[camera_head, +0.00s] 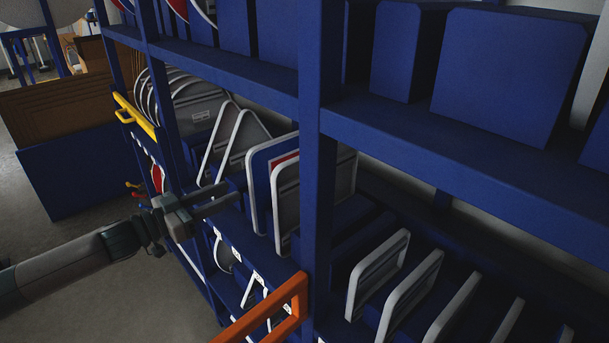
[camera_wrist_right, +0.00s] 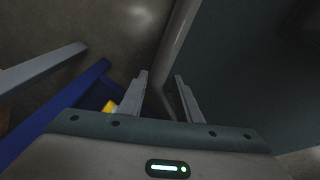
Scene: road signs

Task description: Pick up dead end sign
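A blue square sign with a red patch, likely the dead end sign (camera_head: 261,166), stands on edge in the middle shelf bay in the head view. A grey-backed square sign (camera_head: 306,190) stands just in front and hides part of it. My left gripper (camera_head: 232,193) points right toward these signs, with its two fingers apart and nothing seen between them. Its tips are close to the blue sign's left edge; I cannot tell whether they touch. My right gripper shows only in the right wrist view (camera_wrist_right: 160,88), with fingers apart and no sign between them.
A blue rack (camera_head: 318,140) holds several signs, with uprights close to the middle bay. Triangular signs (camera_head: 246,133) stand left of the blue sign. A yellow bar (camera_head: 135,115) and an orange bar (camera_head: 283,310) stick out. Open floor (camera_head: 90,220) lies left.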

